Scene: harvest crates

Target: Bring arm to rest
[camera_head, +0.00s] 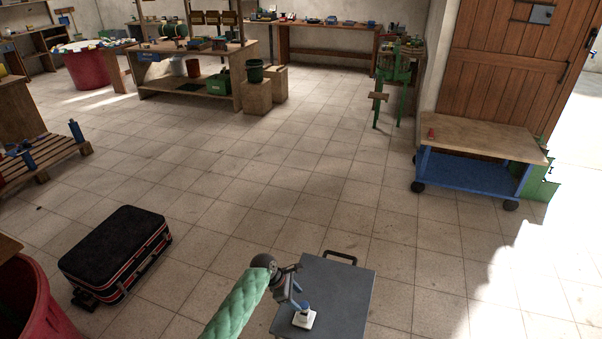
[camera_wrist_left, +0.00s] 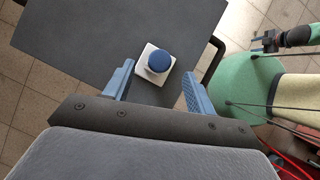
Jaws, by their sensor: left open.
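My left gripper (camera_head: 297,290) reaches from a green-sleeved arm over a small grey-topped cart (camera_head: 335,290) at the bottom of the head view. A small white square block with a round blue top (camera_head: 304,319) stands on the cart top just by the fingertips. In the left wrist view, the blue fingers of the left gripper (camera_wrist_left: 158,72) are spread wide and hold nothing. The block (camera_wrist_left: 146,54) shows between and just beyond the fingertips, with a gap on each side. How high the fingers are above the cart top is hard to tell.
A black suitcase (camera_head: 118,252) lies on the tiled floor at left, near a red tub (camera_head: 40,300). A blue cart with a wooden top (camera_head: 480,140) stands at right by the wooden door. Workbenches line the back. The middle floor is clear.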

